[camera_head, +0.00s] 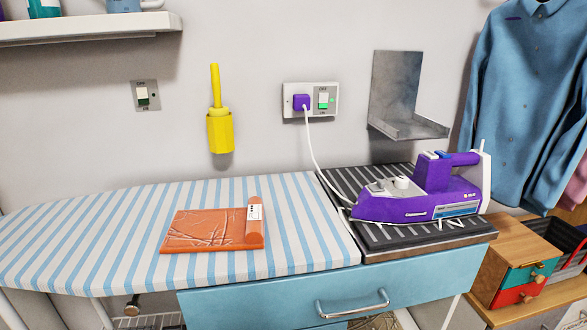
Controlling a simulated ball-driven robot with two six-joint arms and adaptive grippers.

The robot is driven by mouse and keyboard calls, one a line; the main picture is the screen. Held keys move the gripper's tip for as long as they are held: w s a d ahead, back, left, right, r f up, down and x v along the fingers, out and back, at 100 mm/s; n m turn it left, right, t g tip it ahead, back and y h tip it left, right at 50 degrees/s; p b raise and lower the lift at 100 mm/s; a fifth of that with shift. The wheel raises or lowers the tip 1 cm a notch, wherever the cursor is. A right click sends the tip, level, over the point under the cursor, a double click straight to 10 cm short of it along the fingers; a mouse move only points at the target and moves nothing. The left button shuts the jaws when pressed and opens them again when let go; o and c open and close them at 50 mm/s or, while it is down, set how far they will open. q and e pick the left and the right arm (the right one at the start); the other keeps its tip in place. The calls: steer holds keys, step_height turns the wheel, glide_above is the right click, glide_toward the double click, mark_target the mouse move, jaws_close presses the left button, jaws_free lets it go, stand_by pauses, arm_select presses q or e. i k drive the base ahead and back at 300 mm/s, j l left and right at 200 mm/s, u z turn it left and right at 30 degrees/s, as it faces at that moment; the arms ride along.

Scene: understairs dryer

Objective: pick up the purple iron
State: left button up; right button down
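The purple iron (440,192) stands on a dark ribbed rest pad (385,237) at the right end of the ironing board. Its soleplate faces down and its tip points left. Its purple handle (457,158) is on top, toward the right. A white cord (313,150) runs from a purple plug (301,102) in the wall socket down to the iron's left side. Neither of my grippers shows in the head view.
The striped ironing board (110,220) carries an orange folded item (205,232) in its middle. A metal bracket shelf (405,125) sticks out behind the iron. A blue shirt (525,90) hangs at right. A small drawer box (520,265) stands lower right.

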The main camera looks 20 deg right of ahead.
mark_target(432, 193)
steer(key=z, duration=1.55)
